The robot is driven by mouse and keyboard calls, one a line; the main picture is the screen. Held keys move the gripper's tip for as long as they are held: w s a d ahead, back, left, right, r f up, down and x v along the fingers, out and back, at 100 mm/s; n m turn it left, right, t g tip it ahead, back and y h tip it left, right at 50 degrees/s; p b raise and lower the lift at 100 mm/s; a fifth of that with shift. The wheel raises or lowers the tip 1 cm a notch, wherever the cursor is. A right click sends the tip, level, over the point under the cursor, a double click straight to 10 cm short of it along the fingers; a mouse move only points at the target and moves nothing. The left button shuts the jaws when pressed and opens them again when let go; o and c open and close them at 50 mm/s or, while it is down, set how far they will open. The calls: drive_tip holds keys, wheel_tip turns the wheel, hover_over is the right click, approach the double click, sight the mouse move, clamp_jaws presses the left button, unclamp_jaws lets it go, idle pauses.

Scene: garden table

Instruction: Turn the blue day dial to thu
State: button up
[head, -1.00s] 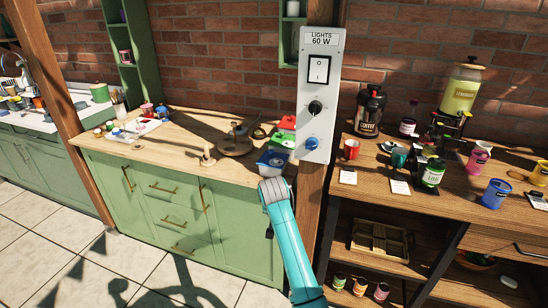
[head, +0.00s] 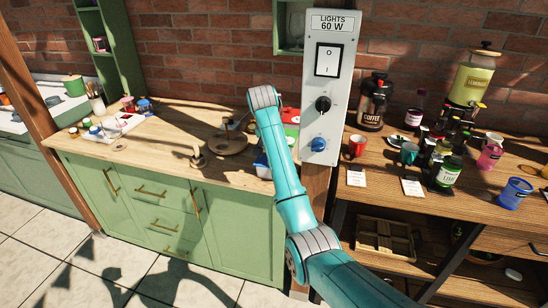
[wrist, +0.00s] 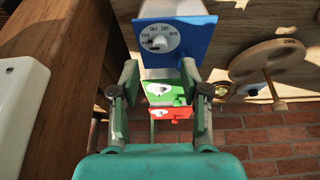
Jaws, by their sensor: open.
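The blue box (wrist: 202,42) with the dial is near the top centre in the wrist view. Its face has a pale round dial (wrist: 160,38) with a white knob and small labels around it, too small to read surely. In the head view the blue box (head: 263,168) is mostly hidden behind my arm. My gripper (wrist: 160,78) is open and empty in the wrist view. Its two fingers stand apart, below the dial in the picture, apparently not touching the knob. In the head view my gripper is hidden.
A green box (wrist: 165,93) and a red box (wrist: 170,113) with similar dials are beside the blue one. A wall panel (head: 338,50) on the wooden post carries a switch, a black knob and a blue knob (head: 318,144). A round wooden stand (wrist: 265,60) is nearby.

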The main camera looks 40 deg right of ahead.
drive_tip(key=shift+x, duration=3.2)
clamp_jaws()
